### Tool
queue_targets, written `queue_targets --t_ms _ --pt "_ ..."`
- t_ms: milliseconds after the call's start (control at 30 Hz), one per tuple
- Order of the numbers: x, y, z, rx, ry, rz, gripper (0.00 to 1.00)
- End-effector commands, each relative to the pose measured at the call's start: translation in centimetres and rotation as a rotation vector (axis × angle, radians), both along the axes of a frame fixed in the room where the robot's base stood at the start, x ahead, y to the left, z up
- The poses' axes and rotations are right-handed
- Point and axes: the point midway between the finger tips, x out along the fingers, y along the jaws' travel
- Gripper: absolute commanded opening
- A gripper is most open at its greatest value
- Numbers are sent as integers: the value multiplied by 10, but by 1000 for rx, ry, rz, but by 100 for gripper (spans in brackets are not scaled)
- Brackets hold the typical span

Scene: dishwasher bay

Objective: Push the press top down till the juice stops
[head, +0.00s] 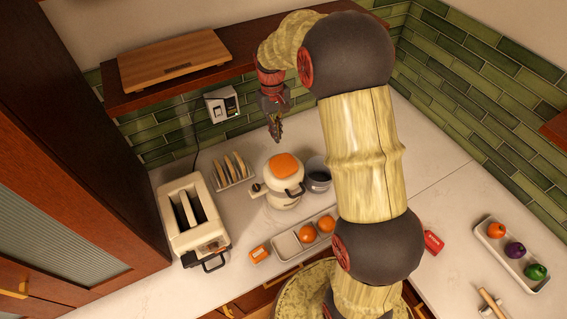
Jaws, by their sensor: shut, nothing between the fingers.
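The juice press (281,199) stands upright on the white counter in the head view, a cream body with a dark handle at its front. Its orange press top (284,167) sits on the upper part. My gripper (277,137) is shut and empty, pointing down. In the picture it is just above the press top and slightly left of it, with a visible gap. I cannot tell its exact height or depth relative to the top. No juice flow is visible from this angle. A grey cup with dark contents (319,180) stands right of the press, partly beside my arm.
A toaster (176,237) and a toast rack (236,184) stand to the left. A tray (282,245) with oranges and a small orange box (260,253) lie in front. A wooden shelf (125,102) hangs behind.

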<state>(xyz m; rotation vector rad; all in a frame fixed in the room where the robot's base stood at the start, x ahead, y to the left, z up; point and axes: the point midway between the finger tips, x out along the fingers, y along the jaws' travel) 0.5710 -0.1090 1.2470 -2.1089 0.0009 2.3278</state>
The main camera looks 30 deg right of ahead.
Motion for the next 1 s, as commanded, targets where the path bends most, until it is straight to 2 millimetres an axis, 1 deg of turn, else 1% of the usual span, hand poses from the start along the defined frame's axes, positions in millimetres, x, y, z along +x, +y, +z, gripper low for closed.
queue_targets --t_ms 33,100,200,300,1000 --pt "1 0 9 0 -1 0 0" --pt "2 0 18 0 -1 0 0" --pt "3 0 28 0 -1 0 0" --pt "3 0 33 0 1 0 0" --pt "3 0 34 0 1 0 0"
